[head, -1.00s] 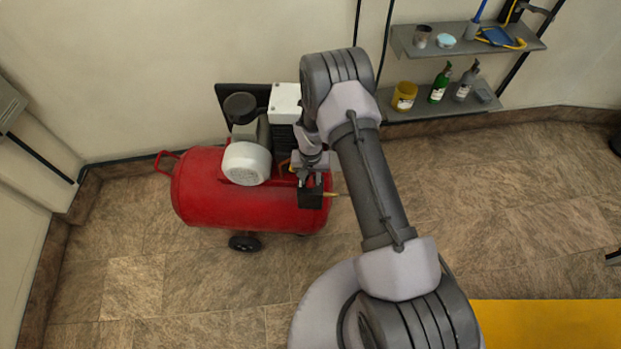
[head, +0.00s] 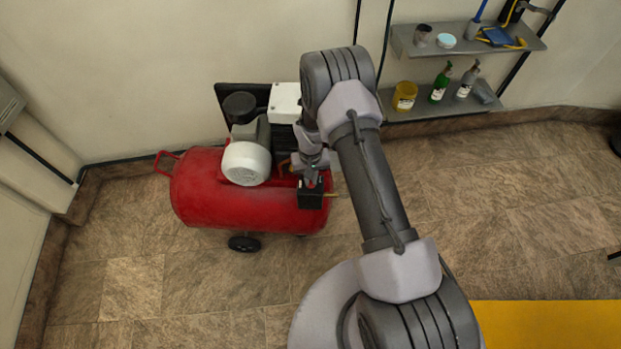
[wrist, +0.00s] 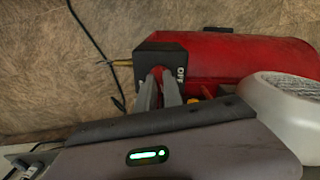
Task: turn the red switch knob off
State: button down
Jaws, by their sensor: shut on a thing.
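The red switch knob (wrist: 157,71) sits on a black switch box (wrist: 146,55) at the end of the red compressor tank (wrist: 230,62). The box has a white "OFF" label beside the knob. My gripper (wrist: 160,82) is shut on the knob, with one finger on each side of it; the fingers hide part of the knob. In the head view, a bit of the red knob (head: 311,184) shows above the black box (head: 312,196), under my gripper (head: 312,178). The knob's exact pointing direction cannot be told.
The white motor cover (head: 246,162) stands left of my gripper, close by. A brass fitting (wrist: 122,63) sticks out of the box's side. Wall shelves (head: 440,108) with bottles and jars are at the back right. The floor in front of the compressor is clear.

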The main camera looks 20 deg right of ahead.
jog(key=n, duration=0.3)
jog(key=shift+n+b, duration=0.3)
jog(key=shift+n, duration=0.1)
jog(key=n, duration=0.3)
jog(key=shift+n, duration=0.3)
jog(key=n, duration=0.4)
jog(key=shift+n+b, duration=0.3)
jog(key=shift+n, duration=1.6)
jog(key=c, duration=1.5)
grip_release()
jog(key=shift+r, duration=0.1)
